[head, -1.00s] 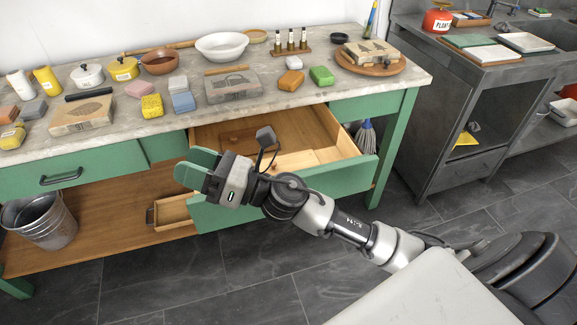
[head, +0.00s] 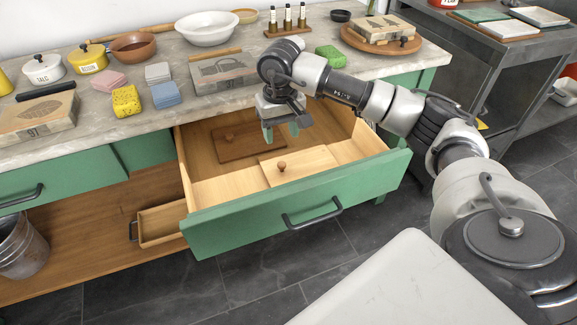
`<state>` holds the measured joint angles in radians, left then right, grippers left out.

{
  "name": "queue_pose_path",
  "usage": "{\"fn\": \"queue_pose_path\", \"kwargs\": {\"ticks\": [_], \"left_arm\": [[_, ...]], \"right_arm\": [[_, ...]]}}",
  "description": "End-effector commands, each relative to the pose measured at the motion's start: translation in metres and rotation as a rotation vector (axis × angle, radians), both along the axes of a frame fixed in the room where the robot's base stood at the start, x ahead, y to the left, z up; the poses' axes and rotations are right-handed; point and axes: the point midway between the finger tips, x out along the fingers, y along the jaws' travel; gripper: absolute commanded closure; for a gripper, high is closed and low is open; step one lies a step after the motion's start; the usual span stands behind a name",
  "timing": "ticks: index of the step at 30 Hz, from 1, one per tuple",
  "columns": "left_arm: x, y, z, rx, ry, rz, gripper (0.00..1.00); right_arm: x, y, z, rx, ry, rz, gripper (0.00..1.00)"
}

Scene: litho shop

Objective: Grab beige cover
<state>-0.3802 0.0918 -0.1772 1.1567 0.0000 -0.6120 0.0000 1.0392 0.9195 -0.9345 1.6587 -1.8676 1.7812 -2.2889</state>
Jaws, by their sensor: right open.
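The beige cover (head: 306,162) is a flat light-wood panel with a small round knob (head: 282,167) on top. It lies inside the open green drawer (head: 360,176), toward its front. My right gripper (head: 281,133) points down over the drawer, above and behind the beige cover in the picture. Its green fingers are apart, with nothing between them, and it does not appear to touch the cover. A darker brown cover (head: 235,147) with a knob lies farther back in the drawer. My left gripper is not in view.
The worktop (head: 150,138) behind the drawer holds sponges, a printing stone (head: 225,72), bowls and pots. A small wooden drawer (head: 160,224) stands open on the lower shelf. A metal bucket (head: 20,248) is at the left. Floor in front is clear.

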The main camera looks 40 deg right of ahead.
Motion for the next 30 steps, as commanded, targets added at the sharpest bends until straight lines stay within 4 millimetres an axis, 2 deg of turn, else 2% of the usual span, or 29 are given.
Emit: {"fn": "queue_pose_path", "kwargs": {"ticks": [5, 12, 20, 27, 30], "left_arm": [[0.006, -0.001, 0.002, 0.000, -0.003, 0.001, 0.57], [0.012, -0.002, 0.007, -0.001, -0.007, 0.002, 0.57], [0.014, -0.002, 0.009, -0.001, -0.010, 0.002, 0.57], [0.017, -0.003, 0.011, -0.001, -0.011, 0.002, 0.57], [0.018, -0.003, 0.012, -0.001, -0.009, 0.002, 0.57]], "right_arm": [[0.000, -0.003, -0.013, -0.010, 0.005, 0.002, 0.47], [0.000, -0.002, -0.049, -0.008, 0.006, 0.000, 0.47], [0.002, -0.003, -0.071, -0.007, 0.005, 0.001, 0.47], [0.007, -0.004, -0.106, -0.006, 0.006, 0.001, 0.47], [0.007, -0.004, -0.112, -0.007, 0.003, 0.001, 0.47]]}}
